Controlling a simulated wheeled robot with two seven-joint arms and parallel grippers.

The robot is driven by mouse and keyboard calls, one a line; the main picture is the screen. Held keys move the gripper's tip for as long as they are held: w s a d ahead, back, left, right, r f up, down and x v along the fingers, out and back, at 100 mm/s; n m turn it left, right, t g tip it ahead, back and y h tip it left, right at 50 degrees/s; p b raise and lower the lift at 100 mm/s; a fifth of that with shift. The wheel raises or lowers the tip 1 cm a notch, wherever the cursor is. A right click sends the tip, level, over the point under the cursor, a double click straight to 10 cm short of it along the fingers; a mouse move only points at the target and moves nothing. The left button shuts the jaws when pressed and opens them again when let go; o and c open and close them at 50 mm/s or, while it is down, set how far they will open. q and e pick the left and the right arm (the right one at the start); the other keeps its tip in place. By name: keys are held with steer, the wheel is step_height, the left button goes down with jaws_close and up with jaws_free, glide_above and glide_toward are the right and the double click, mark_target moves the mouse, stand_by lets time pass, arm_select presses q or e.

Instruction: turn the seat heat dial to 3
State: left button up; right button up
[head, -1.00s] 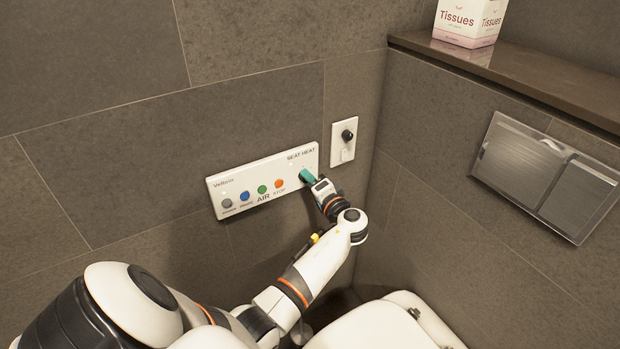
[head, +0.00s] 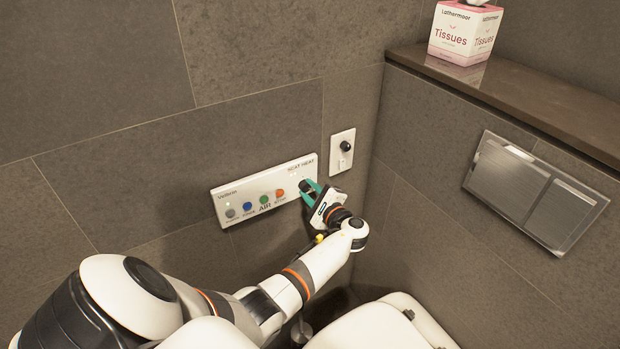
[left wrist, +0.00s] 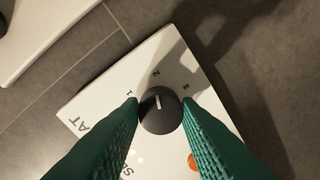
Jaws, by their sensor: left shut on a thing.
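The seat heat dial (left wrist: 160,113) is a round black knob on the right end of the white control panel (head: 240,198), under the words SEAT HEAT. In the left wrist view, the marks 1, 2 and 3 arc around it, and its white pointer line points close to 2. My left gripper (head: 309,190) has green ribbed fingers. They are shut on the dial, one finger on each side. In the head view the fingers and wrist partly hide the dial. My right gripper is not in view.
Several coloured buttons (head: 263,199) line the panel left of the dial. A white plate with a black knob (head: 345,146) is on the wall just above right. A metal flush plate (head: 510,180), a ledge with a tissue box (head: 452,38) and the white toilet (head: 370,328) are to the right.

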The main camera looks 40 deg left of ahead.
arm_select(q)
steer(key=m+p, duration=0.3)
steer(key=m, duration=0.3)
steer(key=shift+g, duration=0.3)
steer(key=m+p, duration=0.1)
steer(key=m, duration=0.3)
steer(key=shift+y+p, duration=0.3)
steer(key=shift+p, duration=0.05)
steer(key=shift+f+m+p, duration=0.15)
steer(key=shift+m+p, duration=0.15)
steer(key=shift+m, duration=1)
steer(key=o, duration=1)
steer(key=shift+c, duration=0.2)
steer(key=v, duration=1.2)
